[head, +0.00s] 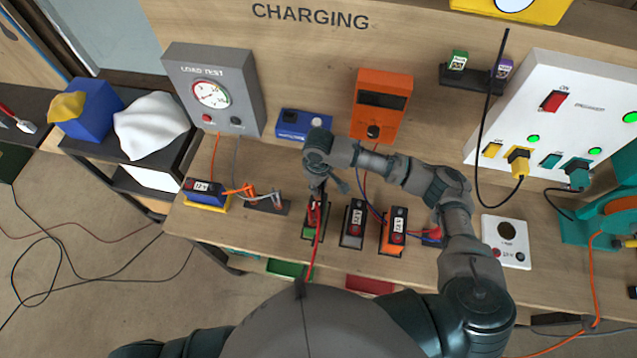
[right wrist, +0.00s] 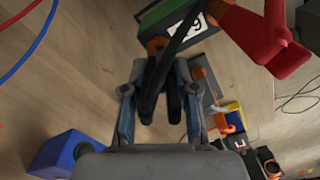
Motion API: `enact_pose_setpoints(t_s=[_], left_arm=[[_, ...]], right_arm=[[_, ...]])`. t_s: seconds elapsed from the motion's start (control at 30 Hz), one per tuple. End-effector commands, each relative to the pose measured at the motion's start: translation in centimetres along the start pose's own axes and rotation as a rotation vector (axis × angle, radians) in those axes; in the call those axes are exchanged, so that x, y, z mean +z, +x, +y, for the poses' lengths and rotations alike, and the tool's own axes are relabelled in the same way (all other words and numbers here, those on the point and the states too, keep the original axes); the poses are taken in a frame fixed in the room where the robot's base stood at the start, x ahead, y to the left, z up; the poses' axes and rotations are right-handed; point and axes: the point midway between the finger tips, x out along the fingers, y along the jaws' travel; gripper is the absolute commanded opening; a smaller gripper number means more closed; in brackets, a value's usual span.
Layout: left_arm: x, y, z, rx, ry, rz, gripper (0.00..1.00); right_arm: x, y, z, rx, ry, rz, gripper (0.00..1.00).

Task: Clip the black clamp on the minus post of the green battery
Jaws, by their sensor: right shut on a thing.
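The green battery (head: 309,225) stands on the bench, left of a grey and an orange battery; its labelled top edge shows at the top of the right wrist view (right wrist: 180,20). A red clamp (right wrist: 265,38) sits at its right end there, with a red cable trailing toward me in the head view. My right gripper (head: 318,190) is above the far end of the battery. In the right wrist view it is shut on the black clamp (right wrist: 161,92). The clamp's tip is at an orange-brown post (right wrist: 156,45); whether it grips the post I cannot tell. My left gripper is not in view.
Close to the right are the grey battery (head: 352,225) and the orange battery (head: 393,232). A blue and yellow battery (head: 206,192) with orange clamps stands to the left. The load tester (head: 213,85) and an orange meter (head: 381,103) stand behind.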

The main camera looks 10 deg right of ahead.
Motion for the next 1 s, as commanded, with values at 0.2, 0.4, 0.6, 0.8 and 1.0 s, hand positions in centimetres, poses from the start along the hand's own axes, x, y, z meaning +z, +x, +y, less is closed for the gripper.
enact_pose_setpoints(t_s=[0.2, 0.4, 0.6, 0.8, 1.0], left_arm=[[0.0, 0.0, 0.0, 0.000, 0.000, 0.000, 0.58], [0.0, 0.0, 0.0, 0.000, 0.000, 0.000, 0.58], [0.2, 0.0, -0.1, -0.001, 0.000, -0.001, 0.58], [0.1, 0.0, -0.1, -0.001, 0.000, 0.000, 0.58], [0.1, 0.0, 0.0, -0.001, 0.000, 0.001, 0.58]], right_arm=[[0.0, 0.5, 0.0, -0.001, 0.000, -0.001, 0.35], [0.0, 0.5, 0.0, -0.001, -0.001, -0.001, 0.57], [0.0, 0.3, 0.0, 0.000, -0.001, -0.001, 0.57], [-0.1, -2.2, 0.0, 0.000, -0.001, 0.002, 0.57], [-0.1, -6.8, 0.0, 0.000, -0.001, 0.002, 0.57]])
